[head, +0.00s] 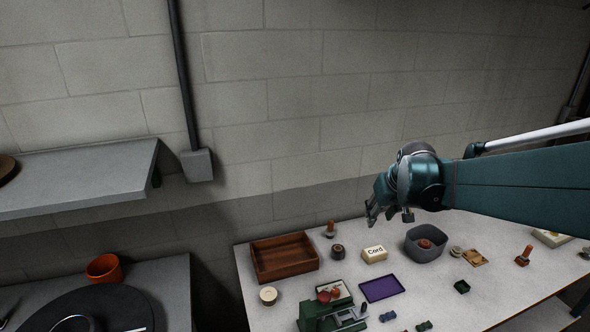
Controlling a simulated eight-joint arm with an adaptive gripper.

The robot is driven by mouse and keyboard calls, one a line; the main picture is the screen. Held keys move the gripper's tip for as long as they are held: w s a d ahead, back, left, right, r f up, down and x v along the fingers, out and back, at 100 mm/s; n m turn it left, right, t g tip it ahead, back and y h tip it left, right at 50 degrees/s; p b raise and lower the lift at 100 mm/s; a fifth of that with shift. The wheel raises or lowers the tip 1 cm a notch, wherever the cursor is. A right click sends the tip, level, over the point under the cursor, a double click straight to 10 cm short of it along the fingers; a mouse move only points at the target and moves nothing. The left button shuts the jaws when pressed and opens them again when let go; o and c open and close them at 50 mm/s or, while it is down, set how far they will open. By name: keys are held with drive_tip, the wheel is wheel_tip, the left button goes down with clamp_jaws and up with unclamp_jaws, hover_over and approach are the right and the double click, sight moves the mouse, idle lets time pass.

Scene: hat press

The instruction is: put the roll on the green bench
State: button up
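A short cream roll (268,295) stands on the grey table near its left edge. Other short round pieces that could be rolls are a dark one (338,251) behind the middle and a pale one (456,251) right of the grey bin; I cannot tell which the task means. A green bench-like device (318,311) stands at the table's front, with reddish round pieces on its back part. My gripper (388,215) hangs above the back of the table, apart from everything below. Its fingers look spread and empty.
A brown wooden tray (283,259), a "Cord" box (375,254), a grey bin (426,247) with a reddish piece inside and a purple tray (382,288) share the table (500,292). Small green pieces lie in front. A separate bench with an orange pot (104,268) is at left.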

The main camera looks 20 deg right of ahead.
drive_tip(key=w+d+f, duration=0.2)
drive_tip(key=d+f, duration=0.2)
drive_tip(key=d, duration=0.7)
drive_tip(key=m+g, duration=0.1)
drive_tip(key=m, duration=0.1)
approach(458, 250)
drive_tip(key=shift+w+a+f, duration=0.1)
drive_tip(key=shift+w+f, duration=0.05)
drive_tip(key=shift+f, duration=0.25)
drive_tip(key=shift+b+x, duration=0.3)
drive_tip(key=shift+x, duration=1)
drive_tip(key=shift+w+f, duration=0.1)
drive_tip(key=shift+f, duration=0.05)
drive_tip(key=shift+x, duration=2.4)
drive_tip(key=c, duration=0.7)
